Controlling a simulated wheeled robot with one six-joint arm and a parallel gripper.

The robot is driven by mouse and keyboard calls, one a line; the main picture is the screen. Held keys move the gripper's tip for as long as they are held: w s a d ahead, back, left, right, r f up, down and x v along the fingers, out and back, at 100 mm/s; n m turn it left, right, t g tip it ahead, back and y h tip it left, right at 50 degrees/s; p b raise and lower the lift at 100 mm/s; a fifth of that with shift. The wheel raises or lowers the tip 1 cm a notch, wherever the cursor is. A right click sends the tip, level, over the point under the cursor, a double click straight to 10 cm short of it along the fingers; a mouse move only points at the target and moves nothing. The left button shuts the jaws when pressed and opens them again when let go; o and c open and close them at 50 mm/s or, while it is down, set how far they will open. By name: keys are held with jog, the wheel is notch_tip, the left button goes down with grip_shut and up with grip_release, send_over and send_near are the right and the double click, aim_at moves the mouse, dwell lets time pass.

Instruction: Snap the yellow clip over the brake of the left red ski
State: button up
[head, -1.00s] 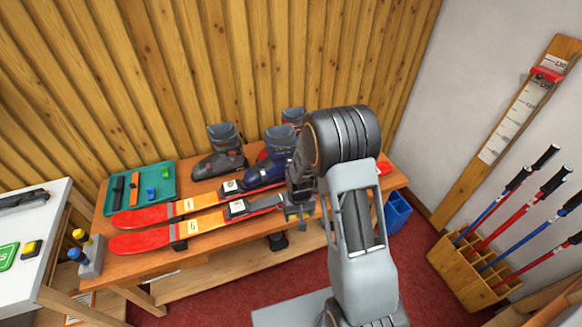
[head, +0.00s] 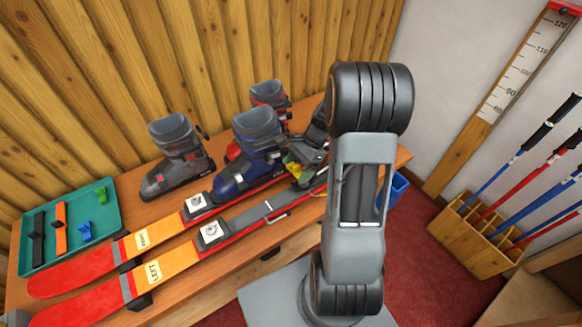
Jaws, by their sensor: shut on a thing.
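Two red skis with orange bands lie side by side on the wooden bench: the near ski (head: 95,300) and the far ski (head: 80,272). A blue boot (head: 238,170) stands on the far ski. My gripper (head: 300,176) is over the rear part of the skis, shut on the small yellow clip (head: 294,167). The jaws cover most of the clip, and my arm hides the ski tails.
A grey boot (head: 175,165) and a red-grey boot (head: 268,95) stand behind the skis. A teal tray (head: 105,215) with straps and small clips lies at left. A blue bin (head: 398,190) and a wooden pole rack (head: 460,230) stand at right.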

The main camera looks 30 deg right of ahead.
aim_at(296, 187)
jog(key=shift+w+f, duration=0.1)
jog(key=shift+f, duration=0.1)
jog(key=shift+f+b, duration=2.75)
jog(key=shift+f, duration=0.5)
jog(key=o, duration=0.4)
jog(key=c, duration=0.4)
jog(key=shift+a+r, duration=0.1)
